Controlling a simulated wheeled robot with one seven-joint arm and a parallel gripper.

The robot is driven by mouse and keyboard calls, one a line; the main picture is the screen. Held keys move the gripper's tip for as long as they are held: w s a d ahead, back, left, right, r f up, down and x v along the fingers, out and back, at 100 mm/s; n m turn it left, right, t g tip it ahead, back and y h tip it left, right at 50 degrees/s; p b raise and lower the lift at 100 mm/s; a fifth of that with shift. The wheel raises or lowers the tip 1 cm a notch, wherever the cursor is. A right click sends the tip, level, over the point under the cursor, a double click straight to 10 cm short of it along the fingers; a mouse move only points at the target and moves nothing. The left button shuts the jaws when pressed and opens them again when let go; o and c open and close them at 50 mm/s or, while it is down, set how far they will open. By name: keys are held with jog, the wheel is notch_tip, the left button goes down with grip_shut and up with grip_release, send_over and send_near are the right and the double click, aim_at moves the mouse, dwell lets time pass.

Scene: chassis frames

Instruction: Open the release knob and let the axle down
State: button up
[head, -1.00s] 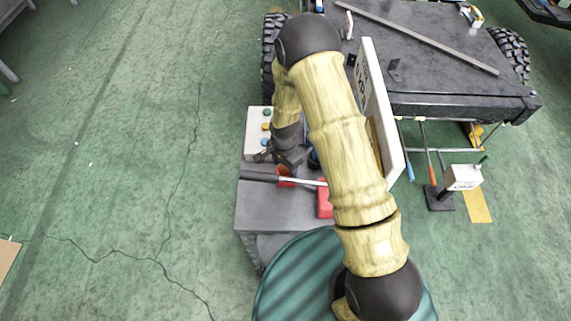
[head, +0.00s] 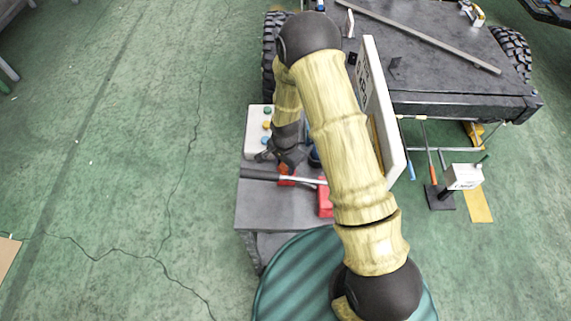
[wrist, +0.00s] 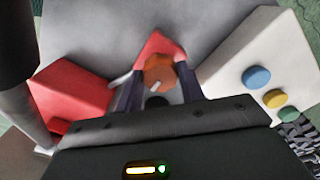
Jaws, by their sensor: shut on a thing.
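The orange release knob (wrist: 159,73) with a pale mark sits on a red base (wrist: 158,45) in the wrist view. My gripper (wrist: 160,84) has one dark finger on each side of the knob and is shut on it. In the head view my gripper (head: 286,161) points down at the knob (head: 285,169) over a grey bench. The axle cannot be clearly made out; the dark chassis (head: 450,70) with knobbly tyres (head: 510,45) stands at the upper right, partly behind my arm.
A black-gripped lever (head: 260,175) crosses the grey bench (head: 265,210) beside a red block (head: 325,200). A white button box (head: 256,135) stands close by my gripper. A white board (head: 388,120) stands behind my arm. Open green floor lies left.

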aim_at(285, 167)
jog(key=n+b, duration=0.2)
jog(key=n, duration=0.3)
jog(key=n+b, duration=0.2)
jog(key=n, duration=0.4)
jog(key=shift+s, duration=0.1)
dwell(0.4)
jog(key=o, duration=1)
jog(key=shift+c, duration=0.2)
jog(key=shift+r, duration=0.1)
notch_tip(285, 167, up, 17)
jog(key=b, duration=0.2)
jog(key=shift+r, duration=0.15)
